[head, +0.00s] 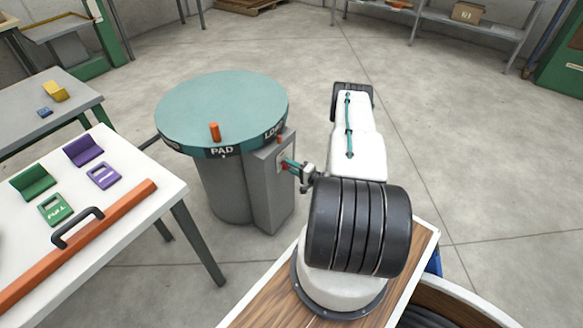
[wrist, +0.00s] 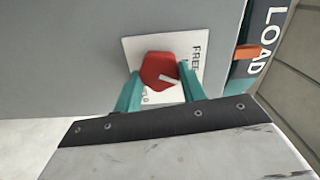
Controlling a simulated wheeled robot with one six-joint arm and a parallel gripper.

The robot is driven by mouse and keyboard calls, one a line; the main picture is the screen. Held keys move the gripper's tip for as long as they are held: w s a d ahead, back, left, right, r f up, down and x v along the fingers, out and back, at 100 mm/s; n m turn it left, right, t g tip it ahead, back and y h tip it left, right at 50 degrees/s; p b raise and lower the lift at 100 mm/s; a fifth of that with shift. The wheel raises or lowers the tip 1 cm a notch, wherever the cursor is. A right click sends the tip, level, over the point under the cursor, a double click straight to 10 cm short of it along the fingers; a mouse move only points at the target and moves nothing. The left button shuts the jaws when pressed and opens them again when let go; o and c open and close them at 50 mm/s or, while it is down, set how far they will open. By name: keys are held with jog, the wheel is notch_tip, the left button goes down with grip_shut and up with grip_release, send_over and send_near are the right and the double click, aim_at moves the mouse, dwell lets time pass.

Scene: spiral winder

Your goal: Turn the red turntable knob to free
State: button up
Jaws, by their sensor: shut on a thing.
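The red knob (wrist: 158,68) sits on a white label plate (wrist: 132,48) on the grey box of the turntable stand. My gripper (wrist: 160,73) is shut on the knob, one teal finger on each side. A white line on the knob points right and slightly down in the wrist view, toward the side with the lettering FREE (wrist: 197,52). Other lettering at the plate's lower left is mostly hidden by a finger. In the head view my gripper (head: 291,166) reaches the box from the right, and the knob is mostly hidden.
The round teal turntable (head: 225,100) has an orange peg (head: 215,131) on top and PAD and LOAD on its rim. An orange tab (wrist: 247,52) is close to the knob. A white table (head: 120,205) stands left. Open floor lies beyond my arm.

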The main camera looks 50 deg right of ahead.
jog(key=n, duration=0.5)
jog(key=shift+a+n, duration=0.1)
jog(key=shift+n, duration=0.2)
dwell(0.4)
jog(key=o, duration=1)
jog(key=shift+c, duration=0.2)
jog(key=s, duration=0.7)
jog(key=shift+s+d, duration=0.35)
jog(key=shift+s, duration=0.05)
